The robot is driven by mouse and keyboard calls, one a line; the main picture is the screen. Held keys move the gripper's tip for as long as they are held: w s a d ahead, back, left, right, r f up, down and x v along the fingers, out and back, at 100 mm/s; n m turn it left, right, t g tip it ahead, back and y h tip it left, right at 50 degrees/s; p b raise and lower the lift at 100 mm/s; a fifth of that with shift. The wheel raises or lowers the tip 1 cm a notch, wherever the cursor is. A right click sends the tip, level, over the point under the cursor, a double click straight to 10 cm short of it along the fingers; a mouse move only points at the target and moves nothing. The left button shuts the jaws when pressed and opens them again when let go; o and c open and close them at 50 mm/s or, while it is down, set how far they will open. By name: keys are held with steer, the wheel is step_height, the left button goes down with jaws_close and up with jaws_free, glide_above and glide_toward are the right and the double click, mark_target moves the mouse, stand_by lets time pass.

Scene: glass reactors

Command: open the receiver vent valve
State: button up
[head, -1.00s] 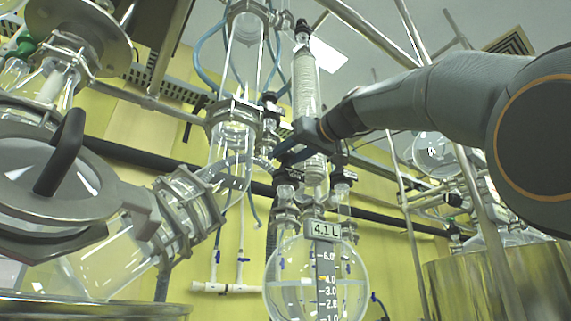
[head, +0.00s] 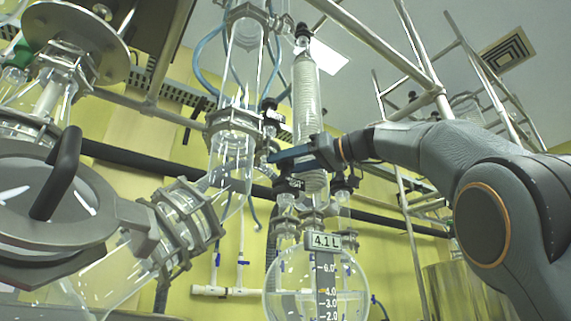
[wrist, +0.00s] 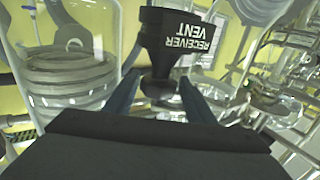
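The receiver vent valve shows in the wrist view as a black handle (wrist: 182,38) with upside-down white "RECEIVER VENT" lettering and a narrower rounded black part below. My gripper (wrist: 160,80) has its two blue fingers apart, one on each side of that narrower part. A slim gap seems to remain, but contact is hard to judge. In the head view my gripper (head: 278,156) reaches in from the right, level across the glassware above the round receiver flask (head: 286,290). I cannot pick out the valve handle surely there.
A coiled glass condenser (head: 305,90) stands just behind my gripper. A large glass column (head: 245,60) is to its left. Metal frame rails (head: 385,55) run behind my arm. Free room is tight.

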steer(key=shift+f, duration=0.1)
steer(key=shift+a+m+t+h+b, duration=0.1)
steer(key=shift+m+t+h+b, duration=0.2)
steer(key=shift+m+t+b, duration=0.25)
steer(key=shift+f+m+t+h+b, duration=0.1)
steer(key=shift+m+t+h+b, duration=0.65)
steer(key=shift+t+b, duration=0.35)
steer(key=m+t+h, duration=0.2)
steer(key=m+t+h+p, duration=0.1)
steer(key=h, duration=0.1)
steer(key=shift+r+t, duration=0.25)
steer(key=shift+r, duration=0.05)
steer(key=m+t+h+p, duration=0.1)
steer(key=m+h+p, duration=0.1)
steer(key=h+p, duration=0.1)
steer(key=shift+m+t+p, duration=0.3)
steer(key=shift+p, duration=0.15)
steer(key=shift+h, duration=0.25)
steer(key=shift+f, duration=0.1)
